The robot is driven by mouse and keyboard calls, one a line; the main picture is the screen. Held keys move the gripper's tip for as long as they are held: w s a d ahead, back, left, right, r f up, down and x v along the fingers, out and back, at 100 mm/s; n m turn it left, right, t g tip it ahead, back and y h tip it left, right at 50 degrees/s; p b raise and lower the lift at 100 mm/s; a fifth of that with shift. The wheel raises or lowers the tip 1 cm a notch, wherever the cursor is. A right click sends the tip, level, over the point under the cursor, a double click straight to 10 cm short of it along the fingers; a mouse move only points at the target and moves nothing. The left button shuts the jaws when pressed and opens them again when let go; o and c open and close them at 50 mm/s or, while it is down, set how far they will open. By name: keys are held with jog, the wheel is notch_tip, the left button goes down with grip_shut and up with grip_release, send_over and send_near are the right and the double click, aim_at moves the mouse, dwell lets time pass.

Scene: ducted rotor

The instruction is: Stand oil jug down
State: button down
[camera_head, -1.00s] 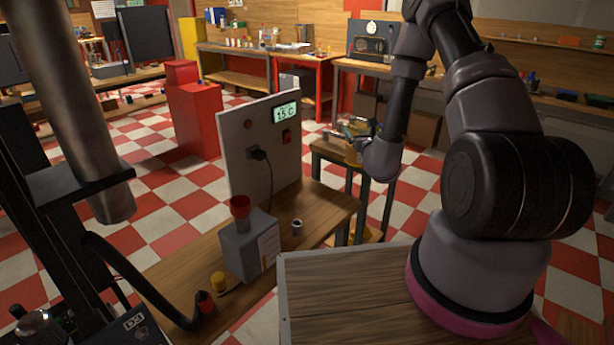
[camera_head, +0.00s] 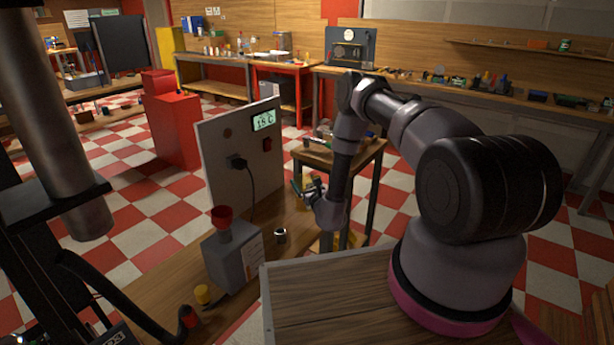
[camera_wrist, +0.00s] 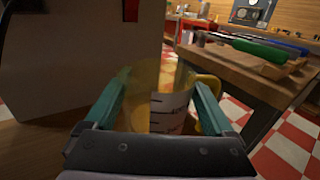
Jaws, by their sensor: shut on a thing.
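The oil jug (camera_wrist: 168,85) is a clear, amber-tinted jug with a yellow handle on its right and a white label with measuring marks. In the wrist view it looks roughly upright. My gripper (camera_wrist: 160,105) is shut on it, one teal finger on each side. In the head view my gripper (camera_head: 308,188) is at the far right end of the low wooden bench (camera_head: 180,275), right of the upright panel (camera_head: 218,165). My arm and gripper largely hide the jug there. I cannot tell whether its base touches anything.
A small wooden stand (camera_head: 362,155) with tools is behind my gripper. Bench top shows bare between cup and gripper.

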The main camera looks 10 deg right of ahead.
jog(key=shift+f, duration=3.2)
grip_release()
jog(key=shift+s, duration=0.15)
